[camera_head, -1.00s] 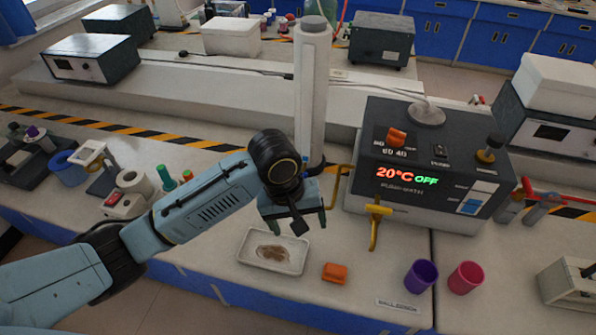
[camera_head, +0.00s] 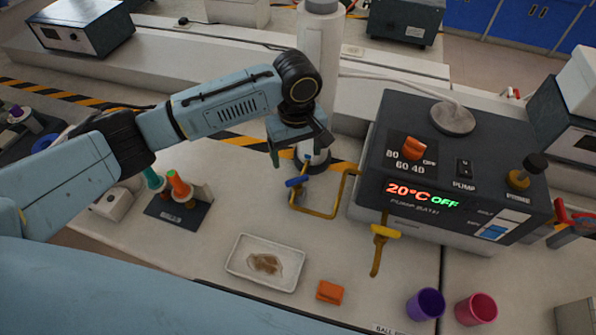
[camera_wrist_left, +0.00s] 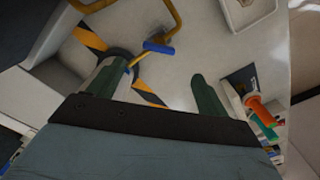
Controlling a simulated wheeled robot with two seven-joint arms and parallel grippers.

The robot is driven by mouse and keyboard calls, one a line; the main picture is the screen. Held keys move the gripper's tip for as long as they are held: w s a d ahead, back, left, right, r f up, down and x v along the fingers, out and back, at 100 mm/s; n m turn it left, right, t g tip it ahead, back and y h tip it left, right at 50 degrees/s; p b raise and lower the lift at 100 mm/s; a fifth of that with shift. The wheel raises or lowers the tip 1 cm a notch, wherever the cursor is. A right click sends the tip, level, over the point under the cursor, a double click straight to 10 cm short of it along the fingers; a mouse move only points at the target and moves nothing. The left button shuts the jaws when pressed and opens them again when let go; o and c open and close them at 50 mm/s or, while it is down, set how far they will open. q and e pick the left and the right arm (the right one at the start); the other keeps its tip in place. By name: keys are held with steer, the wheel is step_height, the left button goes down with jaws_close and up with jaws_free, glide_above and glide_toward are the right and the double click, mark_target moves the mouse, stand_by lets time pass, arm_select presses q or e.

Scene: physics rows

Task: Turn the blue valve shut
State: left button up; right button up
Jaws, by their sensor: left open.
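The blue valve (camera_head: 297,181) is a small blue lever handle on a thin yellow pipe (camera_head: 345,196) beside the foot of a white column. The pipe bends toward the grey pump bath (camera_head: 450,170). My left gripper (camera_head: 299,150) is open and empty, above and just behind the handle, apart from it. In the left wrist view, the blue handle (camera_wrist_left: 160,47) shows ahead, between the lines of the two green fingers and beyond their tips. The valve body under the handle is too small to make out. My right gripper is not in view.
The white column (camera_head: 318,60) stands right behind the gripper. A yellow-handled tap (camera_head: 384,233) hangs at the bath's front. A white tray (camera_head: 235,266), an orange block (camera_head: 330,292) and purple (camera_head: 427,304) and pink (camera_head: 477,308) cups lie nearer. Counter between valve and tray is clear.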

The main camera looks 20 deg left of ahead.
arm_select(q)
glide_above(297, 179)
step_height(297, 179, down, 4)
steer(key=shift+f, duration=0.1)
step_height(297, 179, down, 4)
steer(key=shift+r+b, duration=0.1)
steer(key=shift+b, duration=0.3)
steer(key=shift+f, duration=0.65)
steer(key=shift+c, duration=0.6)
steer(key=c, duration=0.9)
steer(key=shift+o, duration=0.2)
steer(key=m+p, duration=0.2)
steer(key=p, duration=0.5)
steer(key=shift+r, duration=0.2)
steer(key=shift+f+m+p, duration=0.1)
steer(key=shift+m+p, duration=0.7)
steer(key=shift+m, duration=0.3)
steer(key=shift+m+p, duration=0.7)
steer(key=shift+m, duration=1.1)
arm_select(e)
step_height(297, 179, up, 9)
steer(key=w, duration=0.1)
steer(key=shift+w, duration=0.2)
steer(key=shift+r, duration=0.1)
